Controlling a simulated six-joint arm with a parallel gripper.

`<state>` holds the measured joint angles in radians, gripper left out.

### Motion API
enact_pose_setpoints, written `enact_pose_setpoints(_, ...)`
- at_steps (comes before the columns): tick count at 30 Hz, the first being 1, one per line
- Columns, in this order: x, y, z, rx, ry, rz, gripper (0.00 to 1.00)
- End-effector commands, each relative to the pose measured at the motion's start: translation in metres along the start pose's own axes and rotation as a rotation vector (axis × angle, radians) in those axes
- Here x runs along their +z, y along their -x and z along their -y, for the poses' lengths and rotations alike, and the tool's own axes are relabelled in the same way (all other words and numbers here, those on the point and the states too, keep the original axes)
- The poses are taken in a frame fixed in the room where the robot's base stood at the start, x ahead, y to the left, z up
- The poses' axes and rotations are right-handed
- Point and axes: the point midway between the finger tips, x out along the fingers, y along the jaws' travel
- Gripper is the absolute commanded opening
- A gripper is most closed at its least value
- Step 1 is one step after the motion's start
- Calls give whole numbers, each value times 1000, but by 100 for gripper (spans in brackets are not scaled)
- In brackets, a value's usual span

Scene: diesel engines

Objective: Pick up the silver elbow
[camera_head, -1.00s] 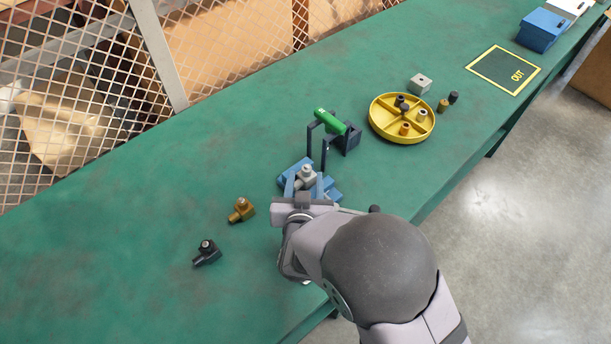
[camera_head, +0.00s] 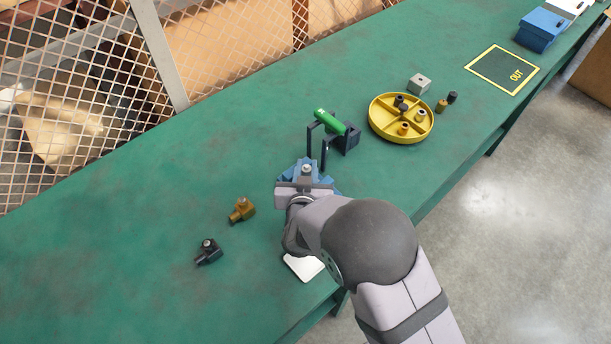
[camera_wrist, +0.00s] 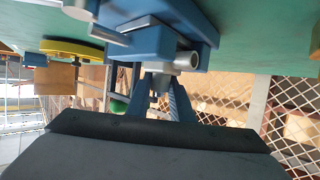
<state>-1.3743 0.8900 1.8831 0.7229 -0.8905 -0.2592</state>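The silver elbow (camera_head: 307,169) is a small grey fitting at the blue fixture (camera_head: 326,184), near the front of the green bench. In the wrist view the elbow's round end (camera_wrist: 188,61) shows beside a blue block. My gripper (camera_head: 306,180) is right at the elbow in the head view, and its wrist hides much of the fixture. In the wrist view its two blue fingers (camera_wrist: 161,95) stand apart and reach toward the elbow. I cannot tell whether they touch it.
A brown elbow (camera_head: 241,209) and a black elbow (camera_head: 208,251) lie to the left. A dark stand with a green cylinder (camera_head: 331,121) is just behind the fixture. A yellow divided tray (camera_head: 374,125) holds small parts. A white pad (camera_head: 303,267) lies at the front edge.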

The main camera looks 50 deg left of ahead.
Motion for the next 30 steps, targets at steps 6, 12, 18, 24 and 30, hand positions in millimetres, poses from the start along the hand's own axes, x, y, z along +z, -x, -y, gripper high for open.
enact_pose_setpoints(6, 3, 0, 0, -1, 1, 7, 0)
enact_pose_setpoints(12, 3, 1, 0, -1, 2, 10, 0)
enact_pose_setpoints(18, -12, 6, 0, 0, -1, 7, 0)
enact_pose_setpoints(24, -42, 18, 0, -1, -3, 1, 0)
enact_pose_setpoints(30, -71, 30, 0, -2, -3, 1, 0)
